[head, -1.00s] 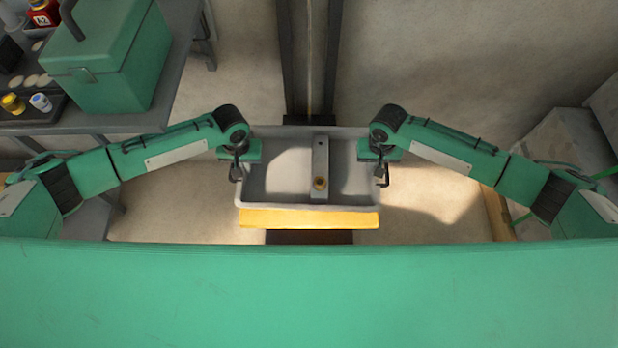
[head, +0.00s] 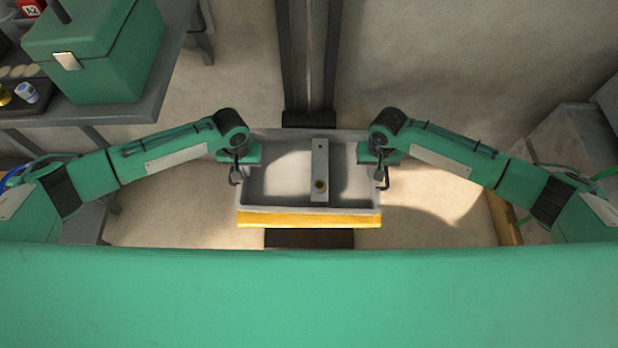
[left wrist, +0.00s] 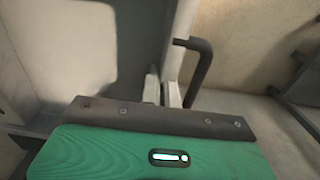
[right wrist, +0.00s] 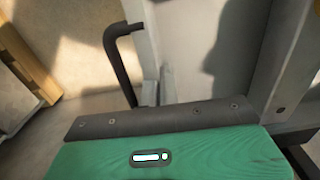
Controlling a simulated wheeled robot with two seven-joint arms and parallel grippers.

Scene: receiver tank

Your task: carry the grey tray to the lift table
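The grey tray (head: 280,187) is level between my two grippers in the head view. A grey bar (head: 320,160) with a brass fitting lies across it. My left gripper (head: 238,165) is at its left wall, and the left wrist view shows the fingers (left wrist: 163,88) closed on that wall beside a dark handle (left wrist: 203,70). My right gripper (head: 380,165) is at its right wall, fingers (right wrist: 159,88) closed likewise beside the other handle (right wrist: 122,60). A yellow platform (head: 309,221), seemingly the lift table, shows under the tray's near edge; I cannot tell whether they touch.
A dark upright mast (head: 293,60) stands behind the tray. A grey bench (head: 150,112) at upper left bears a green case (head: 95,55) and small bottles. Grey boxes (head: 560,140) and a wooden beam (head: 505,218) are at right. Bare floor lies on both sides.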

